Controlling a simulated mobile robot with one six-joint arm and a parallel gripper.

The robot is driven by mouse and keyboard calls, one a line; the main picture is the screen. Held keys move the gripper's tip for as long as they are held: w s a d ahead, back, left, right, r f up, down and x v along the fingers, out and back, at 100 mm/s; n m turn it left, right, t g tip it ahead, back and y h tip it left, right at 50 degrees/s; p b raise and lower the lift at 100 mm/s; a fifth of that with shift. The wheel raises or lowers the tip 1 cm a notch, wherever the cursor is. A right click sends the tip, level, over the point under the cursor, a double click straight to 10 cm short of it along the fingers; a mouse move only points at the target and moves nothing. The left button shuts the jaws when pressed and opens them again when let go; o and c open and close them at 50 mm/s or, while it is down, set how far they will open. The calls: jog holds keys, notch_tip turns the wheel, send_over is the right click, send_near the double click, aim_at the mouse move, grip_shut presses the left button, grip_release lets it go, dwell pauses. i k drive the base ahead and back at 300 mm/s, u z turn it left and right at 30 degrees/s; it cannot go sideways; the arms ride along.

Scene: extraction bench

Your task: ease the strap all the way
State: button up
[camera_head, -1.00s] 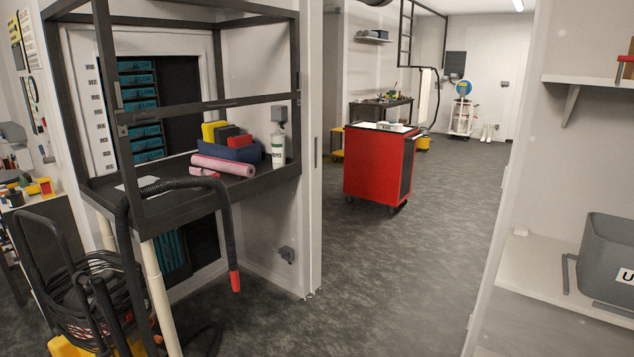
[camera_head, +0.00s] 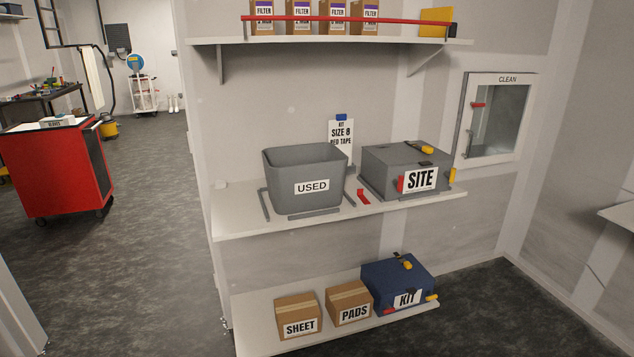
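No strap can be made out for certain. A grey case labelled SITE (camera_head: 385,180) stands on the middle shelf, with a yellow piece (camera_head: 427,150) on a dark patch on its lid and a red piece beside its label. A blue case labelled KIT (camera_head: 385,280) stands on the low shelf, with a dark strip and a yellow piece (camera_head: 407,265) on its lid. A thin red bar (camera_head: 345,19) runs across the front of several FILTER boxes (camera_head: 302,10) on the top shelf. My gripper is not in view.
A grey bin labelled USED (camera_head: 290,165) stands left of the SITE case. SHEET (camera_head: 297,308) and PADS (camera_head: 347,295) boxes sit on the low shelf. A wall cabinet marked CLEAN (camera_head: 466,120) is at right. A red cart (camera_head: 45,170) stands at left; the floor between is clear.

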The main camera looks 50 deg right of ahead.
aim_at(427, 149)
jog(key=z, duration=4.65)
jog(key=i, duration=0.15)
jog(key=u, duration=2.55)
